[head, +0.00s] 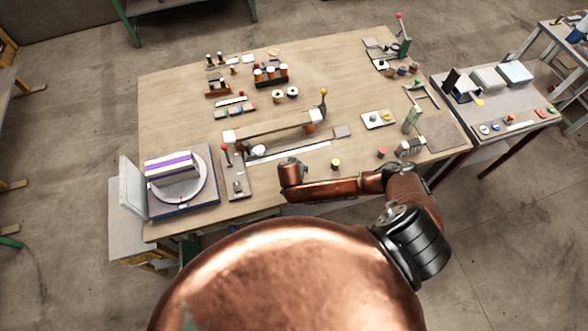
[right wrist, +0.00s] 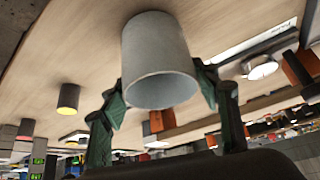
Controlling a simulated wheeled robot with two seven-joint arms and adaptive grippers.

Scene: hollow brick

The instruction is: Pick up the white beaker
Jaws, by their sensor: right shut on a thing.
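The white beaker (right wrist: 158,60) shows large in the right wrist view, a plain greyish-white cylinder with its round rim end towards the camera. My right gripper (right wrist: 162,92) is shut on it, with one dark finger with a green pad on each side. The wooden table top fills the picture behind the beaker; I cannot tell whether the beaker touches it. In the head view my right arm reaches over the table's front edge, and its copper wrist hides the fingers and the beaker. My left gripper is in neither view.
A yellow-topped dark cylinder (head: 335,163) and a red-topped one (head: 382,153) stand near my right forearm. A long rail fixture (head: 275,128) lies behind the wrist. A scale with a round plate (head: 196,197) stands front left. The table's middle back (head: 335,75) is clear.

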